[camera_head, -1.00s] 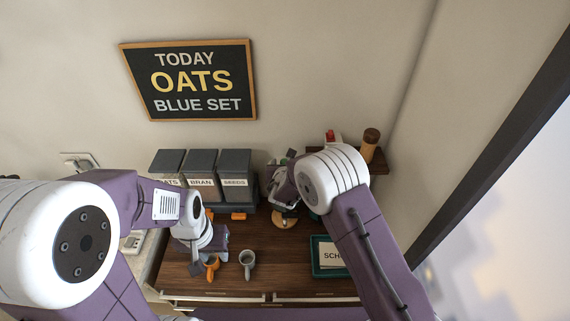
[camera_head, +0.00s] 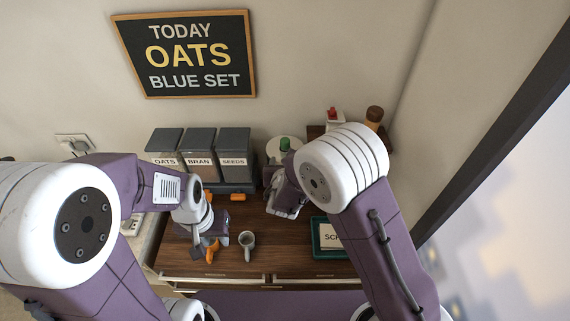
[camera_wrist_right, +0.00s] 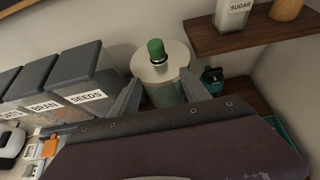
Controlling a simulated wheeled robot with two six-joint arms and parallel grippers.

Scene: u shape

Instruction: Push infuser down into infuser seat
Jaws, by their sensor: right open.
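A green knob with a dark collar (camera_wrist_right: 157,50), apparently the infuser's top, stands upright at the middle of a pale round-topped cylinder (camera_wrist_right: 176,68). I cannot tell how deep it sits. In the head view, the green knob (camera_head: 285,144) shows on the pale disc (camera_head: 273,151) at the back, right of the bins.
Labelled grey bins (camera_head: 199,150) stand left of the cylinder. A wooden shelf (camera_wrist_right: 245,38) with a sugar jar (camera_wrist_right: 232,14) is at the right.

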